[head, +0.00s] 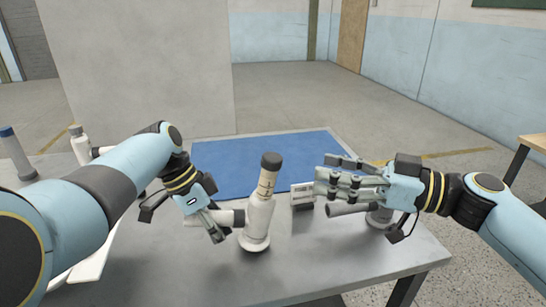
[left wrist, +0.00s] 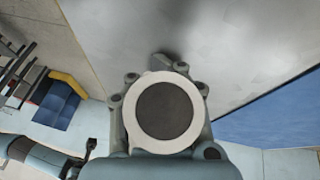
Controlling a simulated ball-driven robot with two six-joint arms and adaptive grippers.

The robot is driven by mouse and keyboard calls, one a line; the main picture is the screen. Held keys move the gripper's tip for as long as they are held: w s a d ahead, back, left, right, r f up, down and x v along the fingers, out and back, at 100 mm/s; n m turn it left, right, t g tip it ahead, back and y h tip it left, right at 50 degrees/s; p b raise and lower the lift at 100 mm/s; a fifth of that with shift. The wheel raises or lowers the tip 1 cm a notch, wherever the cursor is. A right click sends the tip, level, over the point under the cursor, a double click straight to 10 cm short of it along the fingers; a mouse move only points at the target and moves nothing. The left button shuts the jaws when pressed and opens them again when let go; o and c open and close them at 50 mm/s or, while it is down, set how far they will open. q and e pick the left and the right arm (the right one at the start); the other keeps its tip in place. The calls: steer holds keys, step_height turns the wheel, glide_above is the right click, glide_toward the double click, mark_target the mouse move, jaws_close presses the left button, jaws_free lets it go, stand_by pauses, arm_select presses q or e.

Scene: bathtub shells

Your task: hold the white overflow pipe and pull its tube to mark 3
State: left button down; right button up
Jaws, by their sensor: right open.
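The white overflow pipe (head: 258,215) stands near the middle of the table on a round flared foot, slightly tilted. Its tube (head: 267,180) rises from the top with thin dark marks and a dark cap (head: 271,161); the mark numbers are too small to read. A side branch points left. My left gripper (head: 216,228) is at this branch, its fingers around it. In the left wrist view a round white mouth with a dark centre (left wrist: 164,111) fills the space between the finger joints. My right gripper (head: 320,177) is open and empty, right of the tube and apart from it.
A grey pipe (head: 347,209) with a side branch stands below my right gripper. A small white block (head: 302,194) is beside it. A blue mat (head: 225,168) covers the table's back. A white pipe (head: 80,147) and a blue-capped grey one (head: 14,152) stand at far left.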

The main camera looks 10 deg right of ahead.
mark_target(278, 158)
steer(key=x, duration=1.1)
jaws_close()
steer(key=shift+r, duration=0.1)
